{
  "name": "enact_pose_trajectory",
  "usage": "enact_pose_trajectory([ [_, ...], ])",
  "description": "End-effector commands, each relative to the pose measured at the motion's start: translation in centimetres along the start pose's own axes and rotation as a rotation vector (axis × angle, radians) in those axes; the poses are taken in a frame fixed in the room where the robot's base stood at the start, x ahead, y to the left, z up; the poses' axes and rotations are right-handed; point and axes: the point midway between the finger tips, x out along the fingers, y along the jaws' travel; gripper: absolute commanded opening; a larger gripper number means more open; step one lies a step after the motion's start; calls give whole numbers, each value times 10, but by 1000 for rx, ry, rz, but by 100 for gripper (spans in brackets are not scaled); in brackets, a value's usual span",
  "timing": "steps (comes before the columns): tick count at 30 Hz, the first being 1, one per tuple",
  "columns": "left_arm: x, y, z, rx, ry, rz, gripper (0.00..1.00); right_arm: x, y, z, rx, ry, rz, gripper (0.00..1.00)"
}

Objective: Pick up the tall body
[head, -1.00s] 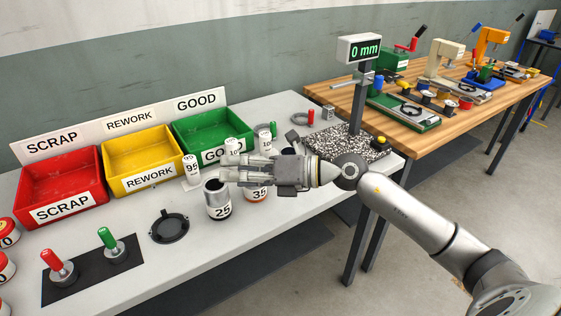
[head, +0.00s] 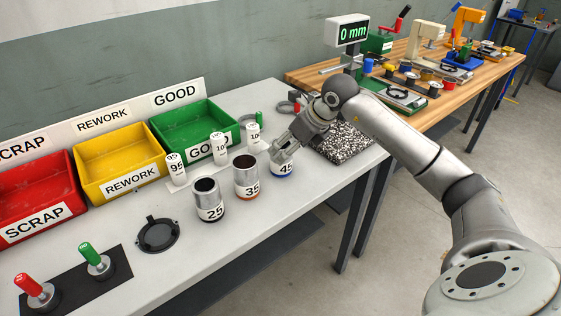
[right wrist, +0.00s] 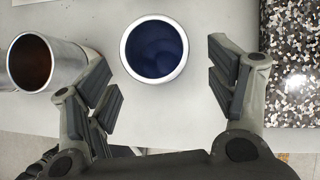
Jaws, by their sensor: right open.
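Three open metal cans stand upright in a row on the grey table: one marked 25 (head: 208,200), one marked 35 (head: 246,177) and one marked 45 (head: 281,169) with a blue band. The 45 can's upper part is partly hidden by my right gripper (head: 284,147) in the head view. In the right wrist view, the 45 can (right wrist: 130,50) has a pale rim and dark blue inside. It sits between and slightly beyond the spread fingers of my right gripper (right wrist: 162,78), which is open and empty. My left gripper is out of view.
The 35 can (right wrist: 40,62) is close beside the left finger in the right wrist view. A speckled stone plate (head: 345,143) with a 0 mm display (head: 346,31) is on the right. White labelled cylinders (head: 219,148) and red, yellow and green bins stand behind.

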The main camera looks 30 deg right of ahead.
Motion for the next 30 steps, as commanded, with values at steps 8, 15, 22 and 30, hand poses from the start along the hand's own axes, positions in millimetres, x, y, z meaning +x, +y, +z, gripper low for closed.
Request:
enact_pose_trajectory([
  [8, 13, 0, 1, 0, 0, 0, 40, 34, 2, -2, 2, -1, 5, 78],
  [15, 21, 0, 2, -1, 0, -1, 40, 56, 1, 0, 0, -1, 2, 78],
  [22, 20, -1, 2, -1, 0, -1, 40, 55, 1, 0, -1, -1, 1, 75],
  [30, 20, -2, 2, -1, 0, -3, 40, 55, 1, 0, 0, -1, 2, 41],
])
